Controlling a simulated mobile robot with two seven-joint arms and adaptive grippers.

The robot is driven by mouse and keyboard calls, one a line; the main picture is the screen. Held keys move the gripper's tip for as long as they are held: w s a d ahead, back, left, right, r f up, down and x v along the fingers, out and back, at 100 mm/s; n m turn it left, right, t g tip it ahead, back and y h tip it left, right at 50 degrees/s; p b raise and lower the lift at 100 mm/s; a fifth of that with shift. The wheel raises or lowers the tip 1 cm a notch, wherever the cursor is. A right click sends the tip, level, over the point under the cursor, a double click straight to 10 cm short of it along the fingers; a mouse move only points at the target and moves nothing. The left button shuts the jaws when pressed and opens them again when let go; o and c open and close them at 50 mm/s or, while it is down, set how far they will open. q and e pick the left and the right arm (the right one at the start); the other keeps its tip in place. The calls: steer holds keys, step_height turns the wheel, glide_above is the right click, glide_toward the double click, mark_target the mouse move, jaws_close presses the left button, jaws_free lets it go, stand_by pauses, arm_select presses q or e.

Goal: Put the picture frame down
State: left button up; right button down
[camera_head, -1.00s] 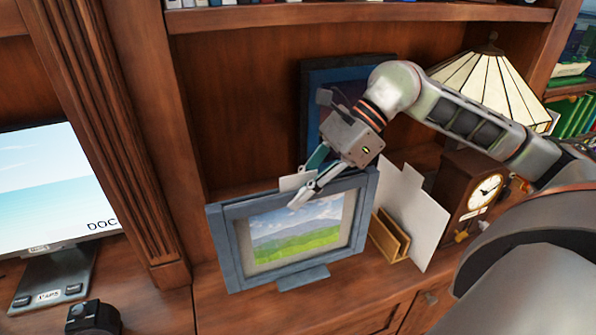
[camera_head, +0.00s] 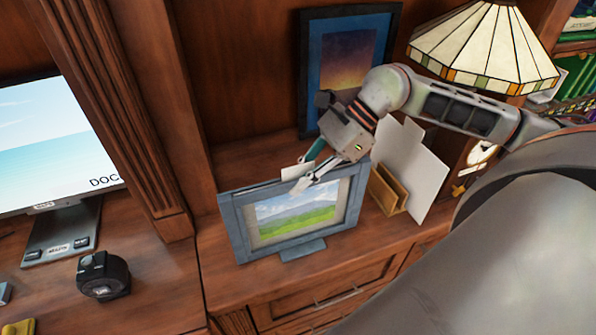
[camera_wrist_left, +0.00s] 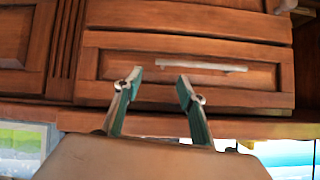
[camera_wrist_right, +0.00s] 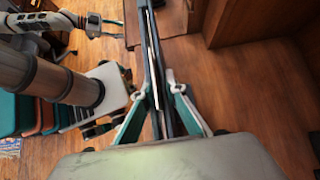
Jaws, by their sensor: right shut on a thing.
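The blue-grey picture frame (camera_head: 235,228) holds a green landscape with hills. It is upright in the head view, over the shelf top beside the wooden pillar. My right gripper (camera_head: 300,178) is shut on its top edge. In the right wrist view the frame (camera_wrist_right: 152,60) shows edge-on as a dark strip between the fingers. Its small foot (camera_head: 303,250) is close to the shelf top; I cannot tell whether it touches. My left gripper (camera_wrist_left: 160,82) is open and empty in front of a wooden drawer; it also shows in the right wrist view (camera_wrist_right: 115,24).
A sunset picture (camera_head: 350,55) leans at the back. A wooden letter holder (camera_head: 388,190) with white sheets (camera_head: 415,165) stands right of the frame, and a stained-glass lamp (camera_head: 485,45) beyond. A monitor (camera_head: 55,150) and black device (camera_head: 103,277) are at left.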

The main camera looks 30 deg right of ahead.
arm_select(q)
steer(key=shift+f, duration=0.15)
arm_select(e)
steer(key=c, duration=2.1)
jaws_free()
